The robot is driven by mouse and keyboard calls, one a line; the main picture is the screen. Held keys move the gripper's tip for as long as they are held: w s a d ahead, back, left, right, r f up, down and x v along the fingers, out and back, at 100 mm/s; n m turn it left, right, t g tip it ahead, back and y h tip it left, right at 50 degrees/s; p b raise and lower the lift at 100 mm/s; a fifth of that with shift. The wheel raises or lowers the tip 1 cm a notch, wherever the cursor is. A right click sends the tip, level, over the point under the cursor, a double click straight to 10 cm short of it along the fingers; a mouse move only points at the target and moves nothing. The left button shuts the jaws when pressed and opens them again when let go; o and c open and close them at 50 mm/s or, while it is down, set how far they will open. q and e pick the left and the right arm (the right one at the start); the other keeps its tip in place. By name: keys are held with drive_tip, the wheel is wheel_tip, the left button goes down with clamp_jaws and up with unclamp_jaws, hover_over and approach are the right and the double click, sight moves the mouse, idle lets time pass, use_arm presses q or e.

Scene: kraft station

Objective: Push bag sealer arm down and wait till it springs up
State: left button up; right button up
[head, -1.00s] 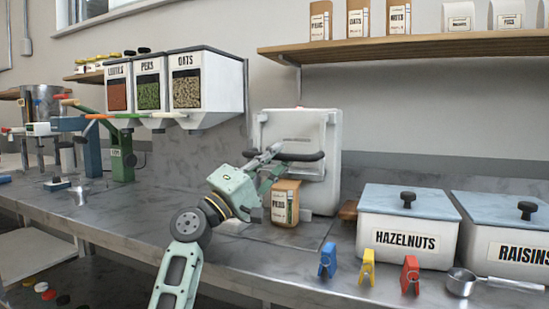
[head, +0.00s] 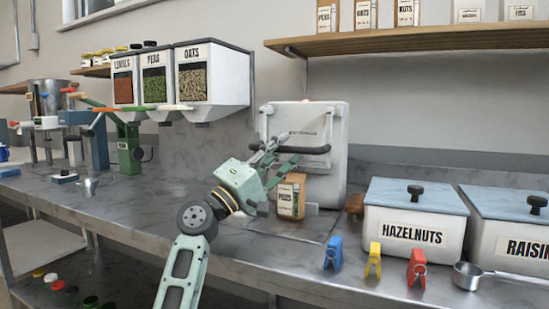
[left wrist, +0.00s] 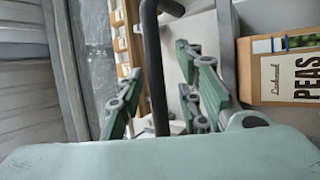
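The bag sealer (head: 332,125) is a white upright machine at the back of the counter. Its black arm bar (head: 310,150) runs across the front, raised. A brown PEAS bag (head: 291,197) stands upright before it, below the bar; it also shows in the left wrist view (left wrist: 290,68). My left gripper (head: 280,150) is open at the bar's left end. In the left wrist view the black bar (left wrist: 153,75) passes between the parted green fingers (left wrist: 160,90); contact cannot be told. My right gripper is not in view.
Hazelnuts (head: 412,225) and raisins (head: 520,230) bins stand at right. Dispensers (head: 205,80) hang at left. The counter left of my arm is mostly clear.

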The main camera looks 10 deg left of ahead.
use_arm(q)
drive_tip(key=v, duration=1.2)
